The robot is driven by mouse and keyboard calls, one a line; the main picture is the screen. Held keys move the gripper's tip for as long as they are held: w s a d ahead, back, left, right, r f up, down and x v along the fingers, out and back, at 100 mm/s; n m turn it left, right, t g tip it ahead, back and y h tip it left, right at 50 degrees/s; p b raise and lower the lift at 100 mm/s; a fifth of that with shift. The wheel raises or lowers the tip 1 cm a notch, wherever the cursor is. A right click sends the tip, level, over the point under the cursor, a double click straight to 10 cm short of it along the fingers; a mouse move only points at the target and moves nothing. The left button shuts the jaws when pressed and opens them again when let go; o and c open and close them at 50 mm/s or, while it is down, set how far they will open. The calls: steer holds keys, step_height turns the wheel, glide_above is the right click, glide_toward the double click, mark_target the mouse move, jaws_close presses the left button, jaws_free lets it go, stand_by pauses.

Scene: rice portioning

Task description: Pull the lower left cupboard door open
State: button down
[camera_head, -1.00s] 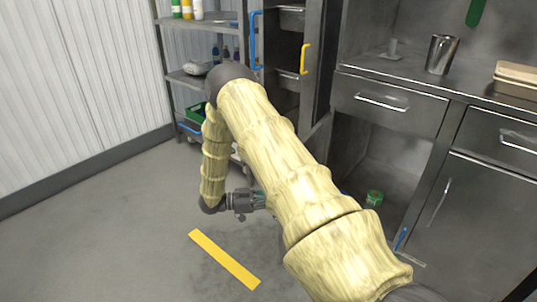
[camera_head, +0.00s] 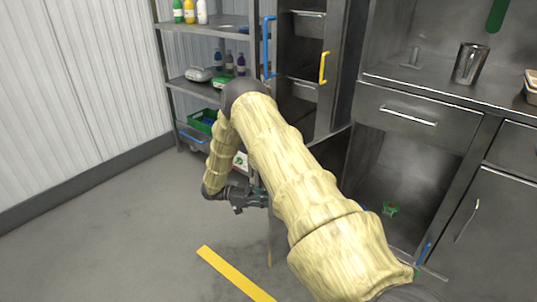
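The lower left cupboard (camera_head: 398,178) is below a drawer at the right; its front is uncovered and its dark interior shows. A small green item (camera_head: 390,208) sits inside on its floor. A thin upright edge (camera_head: 269,245) shows just below my gripper, perhaps the swung-out door's edge; the door's face and handle are hidden behind my arm. My gripper (camera_head: 257,198) is low, left of the cupboard opening. Its fingers are mostly hidden behind my pale yellow-sleeved arm, so whether they are open or touch the door does not show.
A tall cabinet with a blue handle (camera_head: 267,45) and a yellow handle (camera_head: 323,68) stands behind my arm. A shelf rack (camera_head: 200,92) with bottles and a green crate is at the back left. A closed cupboard door (camera_head: 490,235) is at right. Floor at left is clear, with a yellow strip (camera_head: 235,275).

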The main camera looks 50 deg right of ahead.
steer(key=shift+s+d, duration=0.1)
steer(key=shift+d, duration=0.15)
steer(key=c, duration=1.5)
jaws_free()
steer(key=shift+a, duration=0.25)
steer(key=shift+v, duration=6.15)
steer(key=shift+f, duration=0.1)
steer(key=shift+d, duration=0.1)
